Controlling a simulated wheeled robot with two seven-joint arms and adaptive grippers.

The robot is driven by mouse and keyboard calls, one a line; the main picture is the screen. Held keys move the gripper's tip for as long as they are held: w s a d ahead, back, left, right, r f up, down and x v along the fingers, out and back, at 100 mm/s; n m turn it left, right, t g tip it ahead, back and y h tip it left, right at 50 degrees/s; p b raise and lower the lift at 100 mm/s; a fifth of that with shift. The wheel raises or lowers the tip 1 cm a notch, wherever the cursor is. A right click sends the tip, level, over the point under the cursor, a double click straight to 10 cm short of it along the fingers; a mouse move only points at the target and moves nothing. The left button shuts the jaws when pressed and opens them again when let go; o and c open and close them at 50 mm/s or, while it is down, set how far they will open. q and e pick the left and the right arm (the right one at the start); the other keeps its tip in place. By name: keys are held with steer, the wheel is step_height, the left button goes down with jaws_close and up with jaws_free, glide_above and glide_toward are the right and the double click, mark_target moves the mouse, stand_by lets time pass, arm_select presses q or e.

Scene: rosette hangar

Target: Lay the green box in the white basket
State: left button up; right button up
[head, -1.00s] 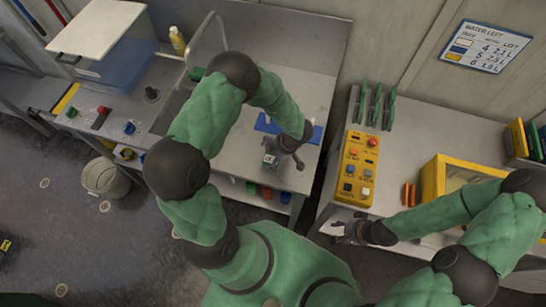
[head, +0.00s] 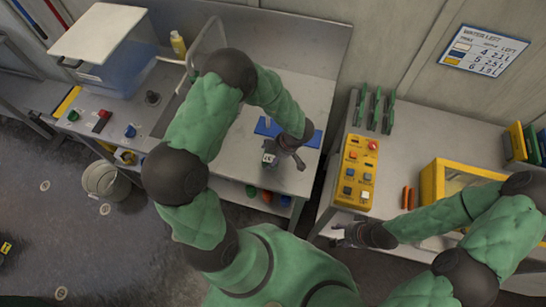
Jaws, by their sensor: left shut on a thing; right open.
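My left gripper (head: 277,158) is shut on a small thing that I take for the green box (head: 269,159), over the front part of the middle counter. Only a small, pale and dark part of the box shows beside the fingers, and I cannot tell whether it touches the counter. My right gripper (head: 345,236) is open and empty, in front of the right-hand bench. I cannot make out a white basket for certain; a pale round bin (head: 105,181) stands on the floor at the left.
A blue mat (head: 312,137) lies on the counter behind my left gripper. A yellow button panel (head: 355,170) and a yellow-framed case (head: 432,185) are on the right bench. A lidded clear tub (head: 115,70) stands at the back left. A gap separates counter and bench.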

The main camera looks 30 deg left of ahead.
arm_select(q)
steer(key=s+d+r+p, duration=0.2)
steer(key=s+d+r, duration=0.5)
steer(key=s+r, duration=0.3)
steer(key=shift+s+d+p, duration=0.2)
steer(key=shift+s+p, duration=0.15)
steer(key=shift+s, duration=0.65)
